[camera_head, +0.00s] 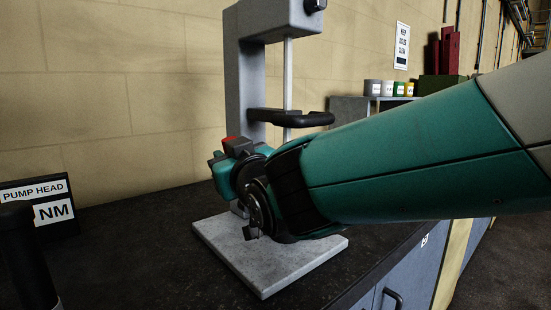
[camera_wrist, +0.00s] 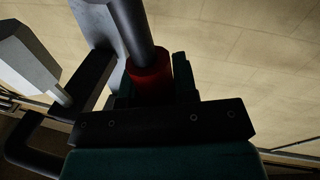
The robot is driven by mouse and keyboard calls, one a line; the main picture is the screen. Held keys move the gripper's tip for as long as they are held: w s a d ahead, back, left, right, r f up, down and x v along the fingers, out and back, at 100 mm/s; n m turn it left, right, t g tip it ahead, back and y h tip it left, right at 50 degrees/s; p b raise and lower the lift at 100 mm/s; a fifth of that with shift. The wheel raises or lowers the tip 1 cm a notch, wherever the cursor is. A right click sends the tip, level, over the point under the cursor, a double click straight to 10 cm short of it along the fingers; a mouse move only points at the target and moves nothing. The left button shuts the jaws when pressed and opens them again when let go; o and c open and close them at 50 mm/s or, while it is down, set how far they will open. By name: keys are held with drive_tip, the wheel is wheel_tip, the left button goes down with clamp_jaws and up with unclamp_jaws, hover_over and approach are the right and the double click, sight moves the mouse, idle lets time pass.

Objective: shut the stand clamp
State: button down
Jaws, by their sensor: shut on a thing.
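The test stand has a grey upright column (camera_head: 245,85) on a pale grey base plate (camera_head: 280,262). My gripper (camera_wrist: 157,88) is shut on a red collar or grip (camera_wrist: 151,78) at the end of a grey round bar (camera_wrist: 132,28), with a dark finger on each side of it. I cannot tell for sure that this is the stand clamp's handle. In the head view a small red patch (camera_head: 230,138) shows beside my wrist, low in front of the column. My wrist hides the fingers and the lower stand there.
A black looped handle (camera_head: 290,118) sticks out right from the column, just above my wrist. A "PUMP HEAD" sign (camera_head: 38,200) stands left on the dark bench (camera_head: 130,245). The bench left of the plate is clear.

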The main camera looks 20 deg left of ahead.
drive_tip(key=c, duration=1)
unclamp_jaws()
drive_tip(key=shift+d+f, duration=0.1)
drive_tip(key=shift+f, duration=0.2)
drive_tip(key=shift+o, duration=0.6)
drive_tip(key=shift+r, duration=0.15)
drive_tip(key=r+b+v, duration=0.1)
drive_tip(key=b+v, duration=0.3)
drive_tip(key=v, duration=1.3)
drive_tip(key=shift+d+f, duration=0.15)
drive_tip(key=shift+f, duration=0.2)
drive_tip(key=shift+s, duration=0.1)
